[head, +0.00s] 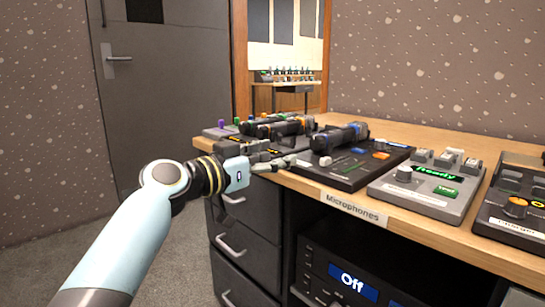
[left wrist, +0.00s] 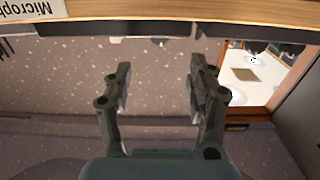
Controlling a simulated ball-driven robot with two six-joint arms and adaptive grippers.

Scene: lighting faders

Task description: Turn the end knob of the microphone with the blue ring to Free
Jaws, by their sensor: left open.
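The microphone with the blue ring (head: 345,135) lies on a dark panel on the desk in the head view. The blue ring is near its far right end; its dark near left end points toward my gripper. No marking on its end knob is readable. My left gripper (head: 290,162) is at the desk's front edge, just left of and below that near end, apart from it as far as I can see. In the left wrist view the left gripper (left wrist: 160,80) is open, with nothing between its fingers. My right gripper is not in view.
Microphones with orange rings (head: 283,126) lie just left of the blue one. A grey box with a green "Ready" display (head: 433,174) stands right, on the wooden desk (head: 300,183) with its "Microphones" label. Drawers (head: 245,235) and an "Off" display (head: 352,283) are below.

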